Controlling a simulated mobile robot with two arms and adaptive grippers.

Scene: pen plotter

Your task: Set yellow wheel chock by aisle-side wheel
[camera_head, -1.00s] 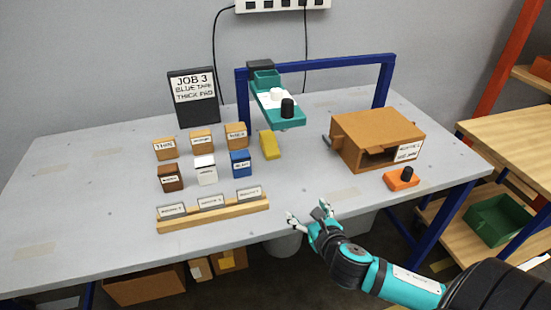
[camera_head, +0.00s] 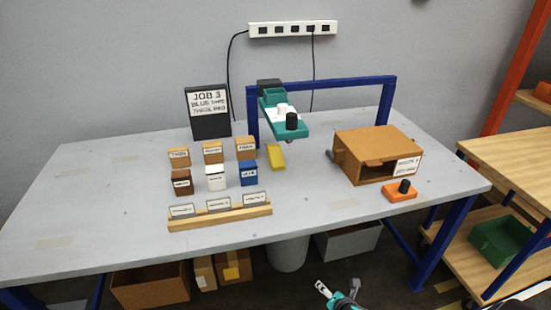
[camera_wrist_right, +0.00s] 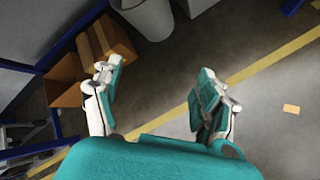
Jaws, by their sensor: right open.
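A yellow block (camera_head: 276,156) lies on the table near the foot of the plotter frame; I cannot tell if it is the wheel chock. I see no wheel clearly in either view. My right gripper (camera_head: 338,290) is at the bottom edge of the head view, in front of the table and below its top, partly cut off. In the right wrist view my right gripper (camera_wrist_right: 160,92) is open and empty, with its fingers wide apart over the dark floor. A small orange-yellow patch (camera_wrist_right: 291,109) lies on that floor. My left gripper is not in view.
The table (camera_head: 100,225) bears labelled blocks, a wooden card rack (camera_head: 219,217), a brown box (camera_head: 377,151) and an orange knob unit (camera_head: 399,193). Cartons (camera_head: 150,287), a bin (camera_head: 288,254) and a grey box (camera_head: 348,242) stand underneath. A yellow floor line (camera_wrist_right: 275,62) crosses open floor.

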